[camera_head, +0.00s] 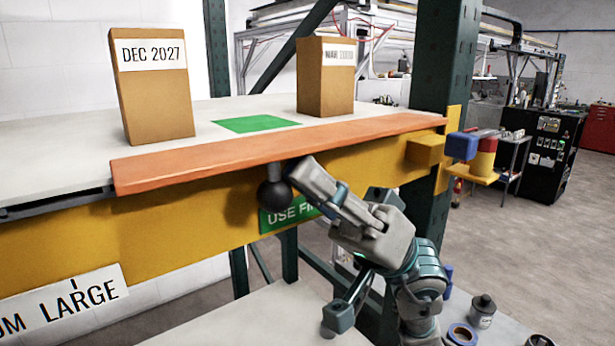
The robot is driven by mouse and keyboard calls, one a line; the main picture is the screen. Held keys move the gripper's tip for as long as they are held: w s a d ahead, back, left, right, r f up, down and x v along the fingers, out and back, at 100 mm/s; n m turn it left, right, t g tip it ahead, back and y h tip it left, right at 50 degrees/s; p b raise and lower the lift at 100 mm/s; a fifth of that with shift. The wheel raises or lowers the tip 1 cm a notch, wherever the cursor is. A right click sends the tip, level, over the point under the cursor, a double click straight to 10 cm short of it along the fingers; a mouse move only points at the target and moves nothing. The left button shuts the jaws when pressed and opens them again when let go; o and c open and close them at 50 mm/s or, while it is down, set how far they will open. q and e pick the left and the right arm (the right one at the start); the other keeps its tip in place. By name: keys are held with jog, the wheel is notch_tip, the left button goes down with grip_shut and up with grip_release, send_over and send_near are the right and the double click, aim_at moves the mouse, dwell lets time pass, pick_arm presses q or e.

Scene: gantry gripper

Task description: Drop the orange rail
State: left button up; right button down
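The orange rail (270,152) runs along the front edge of the white shelf (60,133), raised at the edge in front of the boxes. A black ball knob (272,194) on a short stem hangs below the middle of the rail. My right gripper (318,248) comes in from the lower right. It looks open, with one finger up beside the knob and the other low. The upper fingertip is at or very close to the knob; I cannot tell whether they touch. Nothing shows between the fingers. My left gripper is not in view.
A box marked DEC 2027 (152,88) and a second box (325,78) stand on the shelf, with a green patch (256,124) between them. A yellow beam (170,232) runs under the rail. A green post (445,60) stands at right. A tape roll (461,334) lies below.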

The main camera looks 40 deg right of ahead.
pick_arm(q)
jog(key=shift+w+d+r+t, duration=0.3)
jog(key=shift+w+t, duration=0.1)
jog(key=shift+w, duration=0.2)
pick_arm(e)
jog(key=shift+w+f, duration=0.15)
jog(key=shift+f, duration=0.2)
jog(key=shift+d+f, duration=0.25)
jog(key=shift+f, duration=0.25)
jog(key=v, duration=0.6)
jog(key=shift+d, duration=0.5)
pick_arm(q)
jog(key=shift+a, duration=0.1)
pick_arm(e)
jog(key=shift+a, duration=0.1)
